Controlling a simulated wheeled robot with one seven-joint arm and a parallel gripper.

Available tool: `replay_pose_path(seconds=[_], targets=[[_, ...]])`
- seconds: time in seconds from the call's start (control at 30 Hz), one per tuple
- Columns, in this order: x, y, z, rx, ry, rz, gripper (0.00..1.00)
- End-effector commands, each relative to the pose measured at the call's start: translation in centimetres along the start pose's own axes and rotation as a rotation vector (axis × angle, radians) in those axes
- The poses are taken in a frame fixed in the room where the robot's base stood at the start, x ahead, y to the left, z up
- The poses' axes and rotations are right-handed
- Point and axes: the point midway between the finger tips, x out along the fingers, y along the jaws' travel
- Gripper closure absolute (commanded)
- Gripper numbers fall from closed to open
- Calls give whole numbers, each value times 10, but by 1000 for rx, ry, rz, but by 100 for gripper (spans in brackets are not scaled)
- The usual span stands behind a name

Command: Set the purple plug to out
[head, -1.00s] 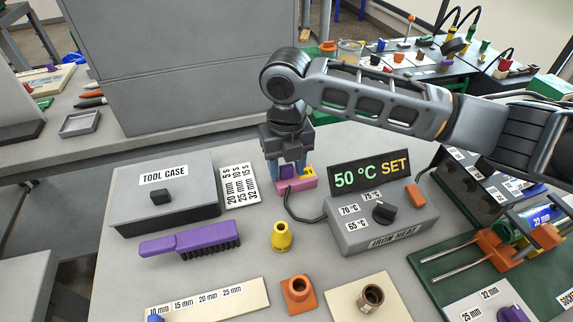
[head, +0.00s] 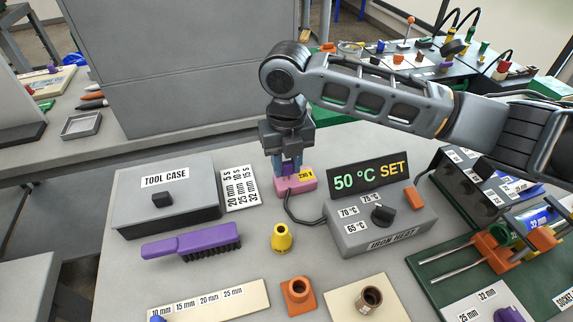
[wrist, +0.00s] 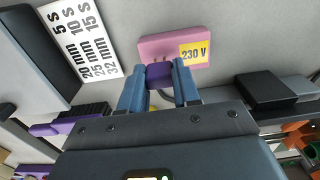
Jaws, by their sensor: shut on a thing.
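The purple plug (wrist: 159,75) is between the two blue fingers of my gripper (wrist: 159,88) in the wrist view. My gripper is shut on it. In the head view the plug (head: 289,168) shows as a small purple patch between the fingers, just above the pink socket block (head: 296,186). The pink block also shows in the wrist view (wrist: 160,46), with a yellow 230 V label. Small dark marks show on its edge near the plug. I cannot tell whether the plug's pins are fully clear of the block.
A grey iron heat box (head: 375,228) with a 50 °C SET display (head: 371,178) stands to the right. A tool case (head: 165,195) and a purple brush (head: 190,243) are left. A dark cable runs from the block toward the heat box.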

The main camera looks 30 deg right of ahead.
Motion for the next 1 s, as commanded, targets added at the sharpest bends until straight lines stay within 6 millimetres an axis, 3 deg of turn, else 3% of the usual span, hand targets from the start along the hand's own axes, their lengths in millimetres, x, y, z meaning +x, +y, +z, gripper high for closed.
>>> replay_pose_path(seconds=[0.03,0.3,0.33,0.57,0.87,1.0], targets=[[-9,0,0,0,-1,2,100],[-10,0,1,0,-2,2,100],[-10,0,1,0,-3,2,66],[-9,0,0,0,-2,1,44],[-10,0,0,0,-2,1,43],[-25,1,1,-2,-5,2,43]])
